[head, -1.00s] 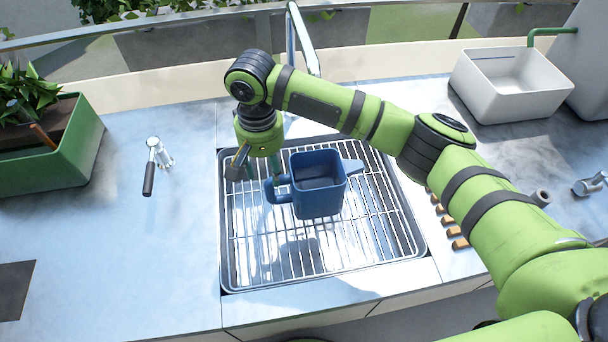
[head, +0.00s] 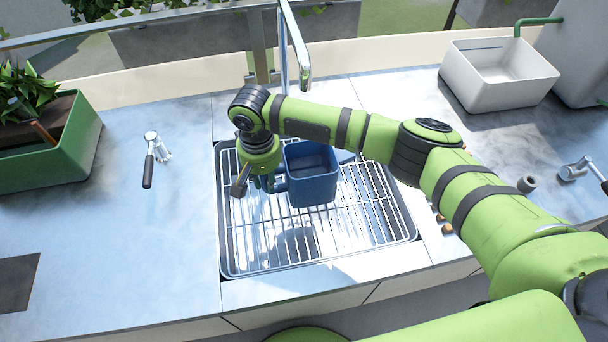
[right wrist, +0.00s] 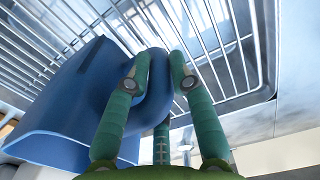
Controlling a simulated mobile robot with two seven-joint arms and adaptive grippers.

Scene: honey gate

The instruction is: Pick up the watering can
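The blue watering can (head: 312,188) stands upright on the wire rack of the sink. Its handle is on the left, and my arm hides its spout and part of its rim. My right gripper (head: 262,186) is low at the handle. In the right wrist view, two green fingers of the gripper (right wrist: 158,72) reach along either side of the blue handle (right wrist: 156,95). A third finger shows below, partly hidden by the handle. The fingers are fairly straight and do not look closed on it. The can's body fills the left of that view. My left gripper is not visible.
The wire rack (head: 345,240) is otherwise clear. A faucet (head: 297,45) rises behind it. A green planter (head: 60,150) and a small tap-like fixture (head: 149,165) are at left. A white bin (head: 500,90) stands at back right. The left counter (head: 130,240) is mostly free.

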